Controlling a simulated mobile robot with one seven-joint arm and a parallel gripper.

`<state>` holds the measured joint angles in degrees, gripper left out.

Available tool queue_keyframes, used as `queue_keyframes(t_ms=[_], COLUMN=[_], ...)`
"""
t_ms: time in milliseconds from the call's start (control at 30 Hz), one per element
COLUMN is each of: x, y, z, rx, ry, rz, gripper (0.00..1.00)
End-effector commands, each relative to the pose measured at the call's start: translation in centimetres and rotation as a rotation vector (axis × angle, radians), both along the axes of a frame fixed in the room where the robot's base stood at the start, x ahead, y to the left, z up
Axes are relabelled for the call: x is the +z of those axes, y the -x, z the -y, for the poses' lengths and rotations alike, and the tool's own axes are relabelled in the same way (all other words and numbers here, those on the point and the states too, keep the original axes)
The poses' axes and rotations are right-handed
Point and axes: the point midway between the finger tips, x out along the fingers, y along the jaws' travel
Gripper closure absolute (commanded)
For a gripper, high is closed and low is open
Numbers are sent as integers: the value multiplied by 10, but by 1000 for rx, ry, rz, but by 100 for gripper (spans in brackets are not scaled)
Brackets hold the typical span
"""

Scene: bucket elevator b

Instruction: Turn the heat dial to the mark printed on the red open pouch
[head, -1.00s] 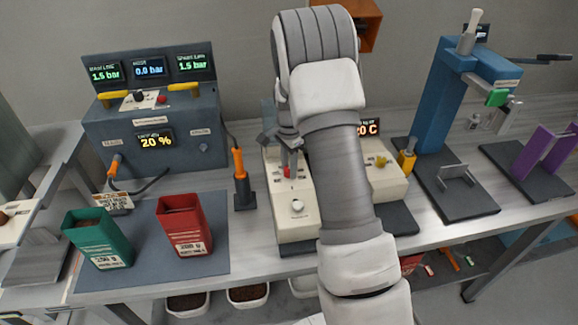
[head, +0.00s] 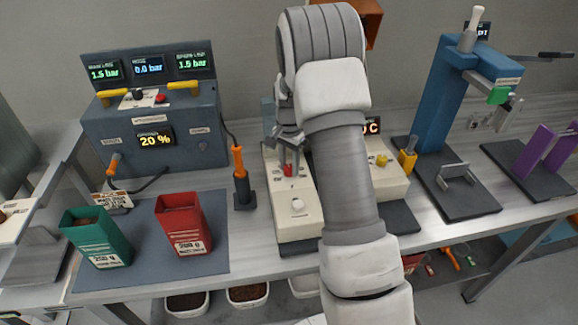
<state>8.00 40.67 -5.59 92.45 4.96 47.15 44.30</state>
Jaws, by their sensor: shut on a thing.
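The red open pouch (head: 181,222) stands upright on the blue-grey mat, with a small white label too blurred to read surely. A cream sealer machine (head: 290,228) stands right of it, partly hidden by my arm. Which knob is the heat dial I cannot read.
A green open pouch (head: 97,236) stands left of the red one. An orange-handled tool (head: 241,176) stands upright in a holder close left of the sealer. A yellow knob (head: 381,160) and a blue press (head: 440,100) are to the right.

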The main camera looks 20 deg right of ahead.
Motion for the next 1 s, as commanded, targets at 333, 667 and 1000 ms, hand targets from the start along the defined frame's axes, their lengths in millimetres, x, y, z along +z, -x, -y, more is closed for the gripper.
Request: queue_keyframes(t_ms=[333,667,1000], x=[0,1,1], y=[-1,-1,-1], z=[1,0,0], rx=[271,421,455], ry=[1,0,1], rz=[3,3,3], gripper=[100,100,100])
